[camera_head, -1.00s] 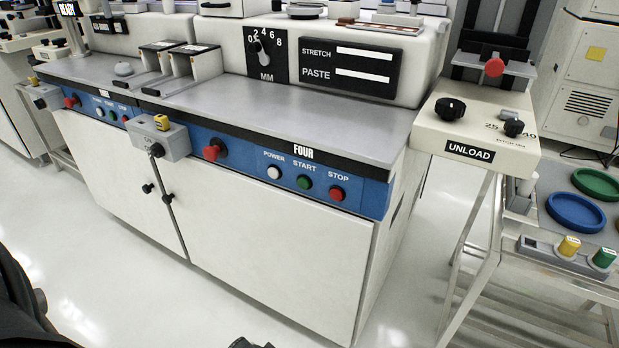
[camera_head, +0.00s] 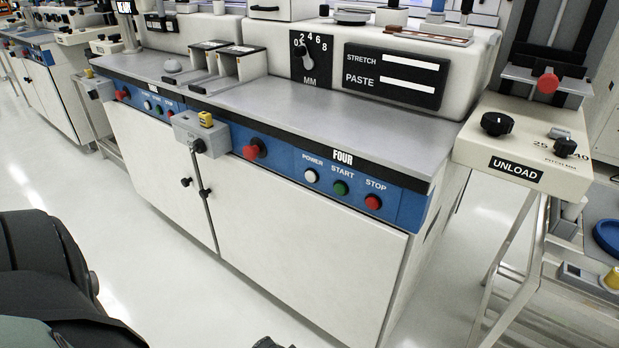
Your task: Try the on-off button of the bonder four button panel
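The bonder four button panel (camera_head: 318,198) is a blue strip along the front edge of the grey counter, under a black band with the label "FOUR". Its white button (camera_head: 310,175), marked POWER, is the left one of three. A green START button (camera_head: 341,187) and a red STOP button (camera_head: 373,201) follow to its right. A red mushroom knob (camera_head: 252,150) sticks out further left on the same strip. Nothing covers the buttons. Dark parts of my own arm fill the lower left, well away from the panel.
A grey box with a yellow top (camera_head: 205,119) juts out from the strip to the left. The UNLOAD stand (camera_head: 515,170) on thin legs is at the right. White cabinet doors (camera_head: 300,260) lie below the panel. The pale floor (camera_head: 150,240) in front is clear.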

